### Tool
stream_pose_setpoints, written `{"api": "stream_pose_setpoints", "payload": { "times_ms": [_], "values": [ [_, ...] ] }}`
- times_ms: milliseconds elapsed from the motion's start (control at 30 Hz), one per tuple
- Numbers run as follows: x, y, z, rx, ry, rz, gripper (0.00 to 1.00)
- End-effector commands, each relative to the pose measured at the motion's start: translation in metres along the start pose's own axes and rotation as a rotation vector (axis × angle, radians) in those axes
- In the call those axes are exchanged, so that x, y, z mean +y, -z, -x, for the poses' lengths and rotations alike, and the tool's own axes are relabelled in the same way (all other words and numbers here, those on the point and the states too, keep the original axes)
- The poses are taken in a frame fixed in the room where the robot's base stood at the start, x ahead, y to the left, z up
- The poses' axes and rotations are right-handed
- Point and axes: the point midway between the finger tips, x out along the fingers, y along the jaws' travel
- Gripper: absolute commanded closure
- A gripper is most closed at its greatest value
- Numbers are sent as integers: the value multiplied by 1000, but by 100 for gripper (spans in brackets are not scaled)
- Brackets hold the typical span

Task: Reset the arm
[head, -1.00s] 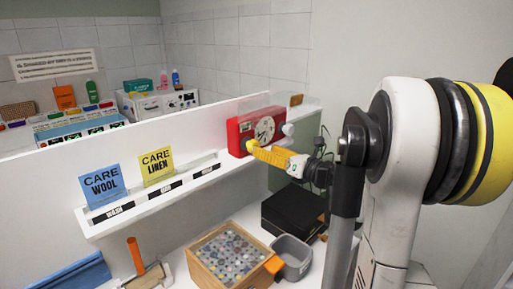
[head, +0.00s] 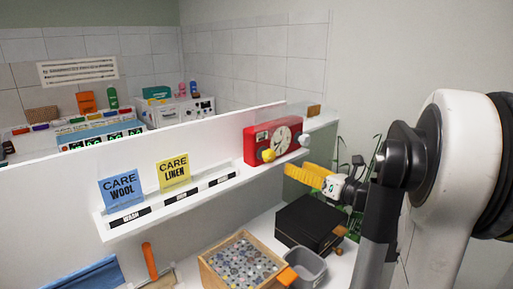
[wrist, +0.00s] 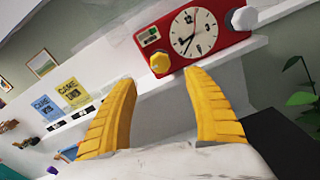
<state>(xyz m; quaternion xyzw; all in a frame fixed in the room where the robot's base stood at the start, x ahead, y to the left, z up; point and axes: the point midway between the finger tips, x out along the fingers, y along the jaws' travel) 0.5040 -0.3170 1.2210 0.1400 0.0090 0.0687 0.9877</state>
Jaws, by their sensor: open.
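My gripper (head: 290,172) has yellow ribbed fingers and reaches in from the right, in front of and below the red timer. In the wrist view my gripper (wrist: 163,88) shows its two fingers spread apart with nothing between them. The red timer (head: 250,147) with a white clock dial stands at the right end of the white shelf. It also shows in the wrist view (wrist: 152,38), beyond the fingertips, with a yellow knob and a white knob. The fingers look apart from it.
Blue and yellow care cards (head: 122,189) stand on the white shelf (head: 186,207). Below are a black box (head: 308,222), a wooden box of buttons (head: 208,271) and a grey bin (head: 308,268). A green plant (wrist: 298,98) is at the right.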

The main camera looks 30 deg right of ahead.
Motion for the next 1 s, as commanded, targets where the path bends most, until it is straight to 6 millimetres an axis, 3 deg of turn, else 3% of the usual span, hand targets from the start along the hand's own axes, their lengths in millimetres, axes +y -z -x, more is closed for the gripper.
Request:
{"api": "stream_pose_setpoints", "payload": {
  "times_ms": [267, 367, 433, 567, 700, 833, 1000],
  "values": [
    [8, 3, -4, 20, -7, 30, 39],
    [34, 18, -17, 93, -34, 150, 39],
    [66, 36, -28, 179, -76, 306, 39],
    [140, 83, -36, 367, -224, 731, 39],
    [209, 132, -18, 518, -461, 1261, 39],
    [254, 169, 16, 583, -731, 1768, 39],
    [282, 198, 63, 553, -1108, 2390, 39]
  ]
}}
